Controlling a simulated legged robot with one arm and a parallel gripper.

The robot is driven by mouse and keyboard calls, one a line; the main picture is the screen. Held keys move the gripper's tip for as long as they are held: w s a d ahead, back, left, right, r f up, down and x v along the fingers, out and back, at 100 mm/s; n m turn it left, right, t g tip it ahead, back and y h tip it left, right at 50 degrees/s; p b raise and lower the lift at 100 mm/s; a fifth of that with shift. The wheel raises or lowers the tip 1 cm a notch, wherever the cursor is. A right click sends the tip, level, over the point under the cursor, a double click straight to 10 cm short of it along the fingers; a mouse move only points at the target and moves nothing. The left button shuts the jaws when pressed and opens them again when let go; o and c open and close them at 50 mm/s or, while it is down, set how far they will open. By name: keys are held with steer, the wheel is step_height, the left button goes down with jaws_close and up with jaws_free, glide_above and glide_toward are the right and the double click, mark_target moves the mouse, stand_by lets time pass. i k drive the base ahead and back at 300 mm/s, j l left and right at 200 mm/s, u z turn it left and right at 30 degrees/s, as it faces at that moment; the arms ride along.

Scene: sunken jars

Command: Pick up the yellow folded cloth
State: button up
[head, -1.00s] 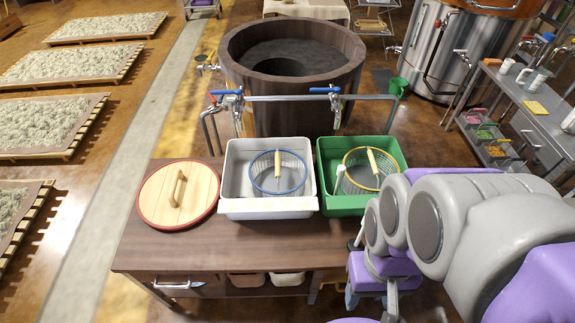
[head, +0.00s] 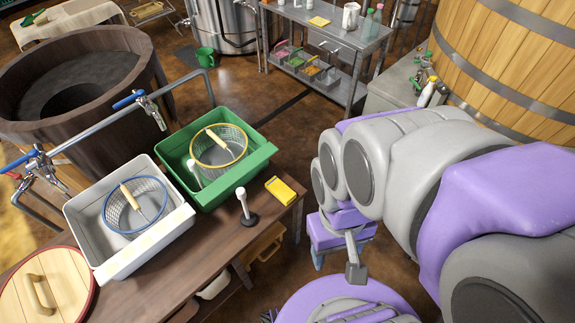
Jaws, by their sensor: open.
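Two flat yellow items are in the head view. One yellow piece (head: 318,21) lies on the metal table at the top and looks like a folded cloth. The other yellow item (head: 281,190) lies at the right end of the wooden counter, beside the green basin; it looks like a small block or folded pad, and I cannot tell its material. My gripper (head: 337,266) hangs below the arm at lower right, right of the counter, apart from both yellow items. It is open with nothing visible in it, though the arm partly hides it.
The wooden counter (head: 165,270) holds a white basin (head: 82,215) and a green basin (head: 230,182), each with a basket, a white-handled upright tool (head: 243,203) and a round lid (head: 20,300). The metal table (head: 340,48) stands farther back, with open floor (head: 300,125) between.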

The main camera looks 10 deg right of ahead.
mark_target(280, 190)
steer(key=u, duration=1)
steer(key=l+z, duration=0.35)
steer(key=l, duration=0.2)
steer(key=l+z, duration=0.35)
steer(key=l, duration=0.15)
steer(key=i+l+z, duration=0.15)
steer(key=l+z, duration=0.2)
steer(key=l, duration=0.15)
